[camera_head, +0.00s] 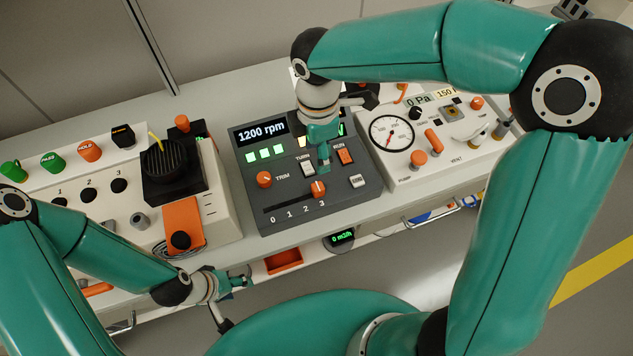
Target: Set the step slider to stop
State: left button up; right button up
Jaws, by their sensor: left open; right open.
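The step slider has an orange knob (319,188) in a dark slot (290,201) marked 0, 1, 2, 3, on the front of a dark grey control panel (252,214). The knob stands at the right end, by the 3. My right gripper (324,158) is open and reaches down over the panel, just above and behind the knob. It appears apart from the knob and hides part of the panel. My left gripper (242,280) is open and low in front of the counter, to the left of an orange bin.
The panel also has a TRIM knob (264,180), an orange RUN switch (345,157), a white button (358,181) and a 1200 rpm display (262,133). A white gauge unit (440,173) stands close on the right. A white box with coloured buttons (88,151) stands left.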

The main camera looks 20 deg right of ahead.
aim_at(318, 186)
notch_tip(318, 186, down, 14)
jog(key=shift+f, duration=0.25)
jog(key=shift+c, duration=0.3)
grip_shut()
